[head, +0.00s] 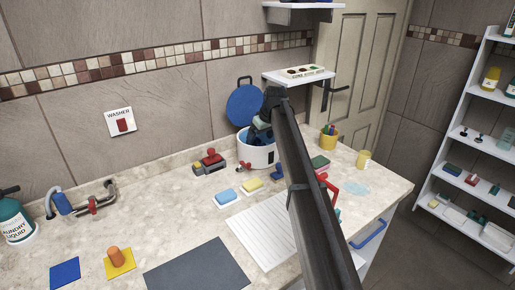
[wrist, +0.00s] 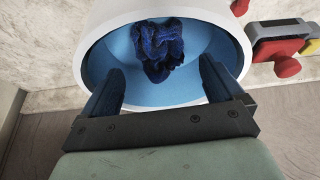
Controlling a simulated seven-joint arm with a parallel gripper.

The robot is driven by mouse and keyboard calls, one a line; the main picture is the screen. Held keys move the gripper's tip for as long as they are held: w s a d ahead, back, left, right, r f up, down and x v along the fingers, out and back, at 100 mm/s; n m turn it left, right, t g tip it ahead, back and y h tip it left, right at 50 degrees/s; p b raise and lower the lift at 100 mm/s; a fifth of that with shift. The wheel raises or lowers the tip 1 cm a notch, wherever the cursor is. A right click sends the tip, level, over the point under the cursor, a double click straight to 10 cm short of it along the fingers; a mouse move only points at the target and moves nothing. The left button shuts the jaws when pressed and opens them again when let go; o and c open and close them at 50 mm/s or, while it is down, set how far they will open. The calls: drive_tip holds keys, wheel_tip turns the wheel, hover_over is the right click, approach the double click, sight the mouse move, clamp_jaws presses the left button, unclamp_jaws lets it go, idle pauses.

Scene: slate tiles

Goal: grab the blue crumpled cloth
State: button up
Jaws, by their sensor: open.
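The blue crumpled cloth (wrist: 160,48) is dark blue and lies bunched inside a white round tub (wrist: 242,30) with a light blue inner wall. In the head view the white tub (head: 258,156) stands on the counter near the wall, with its round blue lid (head: 244,105) raised behind it. My gripper (wrist: 165,82) is open, its two fingers apart over the tub's opening, with the cloth showing between and beyond them. The fingers do not touch the cloth. In the head view my gripper (head: 262,130) is at the tub's mouth, partly hidden by my arm.
A red and grey object (head: 210,162) stands left of the tub. Blue (head: 228,197) and yellow (head: 252,186) sponges lie in front. A yellow cup (head: 329,138) stands to the right. A wall shelf (head: 300,79) is above right. A white ribbed board (head: 265,232) lies nearer.

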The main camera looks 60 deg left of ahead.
sight(256, 142)
drive_tip(key=x, duration=0.5)
drive_tip(key=shift+s+a+r, duration=0.15)
drive_tip(key=shift+s+a, duration=0.05)
drive_tip(key=shift+c, duration=0.2)
drive_tip(key=c, duration=1.1)
